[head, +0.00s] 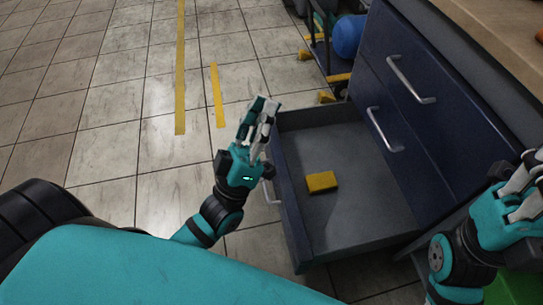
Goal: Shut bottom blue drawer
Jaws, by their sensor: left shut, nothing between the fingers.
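The bottom blue drawer (345,230) is pulled far out of the dark blue cabinet (395,85). Its front panel faces left, and part of its pale handle (269,192) shows beside my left wrist. My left gripper (262,110) is shut and empty, at the upper left corner of the drawer front, with its fingers pointing up in the picture. I cannot tell whether it touches the drawer. My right gripper (522,185) is at the right edge, over the near side of the cabinet, partly cut off; its finger opening is unclear.
A yellow block (321,182) lies inside the drawer. The two drawers above look shut, with pale handles (411,80). A wooden worktop (500,45) tops the cabinet. A cart with a blue cylinder (348,37) stands behind. Tiled floor (110,110) with yellow tape is clear at left.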

